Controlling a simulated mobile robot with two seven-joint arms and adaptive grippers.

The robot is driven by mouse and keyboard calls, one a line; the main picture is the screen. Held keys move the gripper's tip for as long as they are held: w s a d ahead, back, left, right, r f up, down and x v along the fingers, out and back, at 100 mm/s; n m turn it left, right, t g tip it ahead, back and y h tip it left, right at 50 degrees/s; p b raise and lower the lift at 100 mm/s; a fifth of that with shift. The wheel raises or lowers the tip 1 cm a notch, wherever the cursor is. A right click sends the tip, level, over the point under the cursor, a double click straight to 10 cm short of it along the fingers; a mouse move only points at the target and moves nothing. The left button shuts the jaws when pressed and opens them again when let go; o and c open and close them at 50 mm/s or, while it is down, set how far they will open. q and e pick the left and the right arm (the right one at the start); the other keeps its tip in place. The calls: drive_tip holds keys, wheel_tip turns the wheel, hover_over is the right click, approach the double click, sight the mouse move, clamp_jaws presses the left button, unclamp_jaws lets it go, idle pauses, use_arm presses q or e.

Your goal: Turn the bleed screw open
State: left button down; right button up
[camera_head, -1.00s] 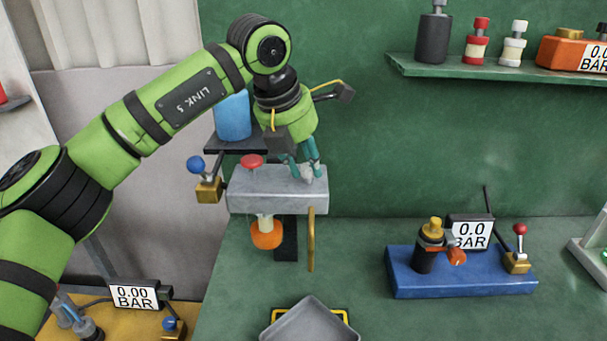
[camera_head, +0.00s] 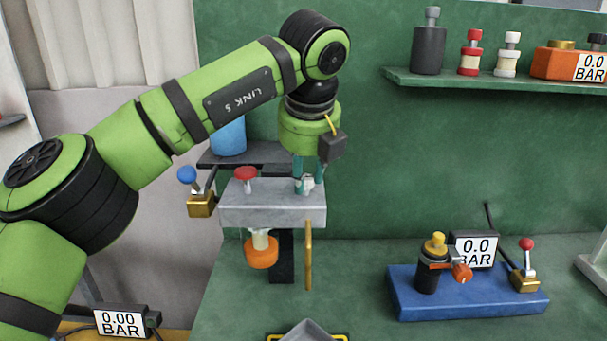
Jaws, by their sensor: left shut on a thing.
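The bleed screw (camera_head: 307,183) is a small silver fitting on top of the grey metal block (camera_head: 265,212), near its right end. My left gripper (camera_head: 307,187) comes down from above with its teal fingers shut on the screw, which they partly hide. A red knob (camera_head: 245,174) stands on the left of the same block. An orange-bottomed cup (camera_head: 261,252) and a thin brass tube (camera_head: 309,255) hang below it. My right gripper is not in view.
A lever valve with a blue ball (camera_head: 187,175) sits left of the block. A blue container (camera_head: 228,137) stands behind. A grey tray (camera_head: 312,332) lies at the bottom edge. A blue fixture (camera_head: 470,305) with a gauge (camera_head: 476,247) stands right; bench between is clear.

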use_arm(q)
drive_tip(key=shift+d+f+n+y, duration=0.1)
drive_tip(key=shift+f+n+y, duration=0.15)
drive_tip(key=shift+n, duration=0.35)
drive_tip(key=shift+r, duration=0.1)
drive_tip(key=c, duration=1)
unclamp_jaws()
drive_tip(key=shift+r, duration=0.1)
drive_tip(key=shift+s+r, duration=0.1)
drive_tip(key=shift+r, duration=0.2)
drive_tip(key=v, duration=1.1)
drive_tip(key=shift+d+r, duration=0.15)
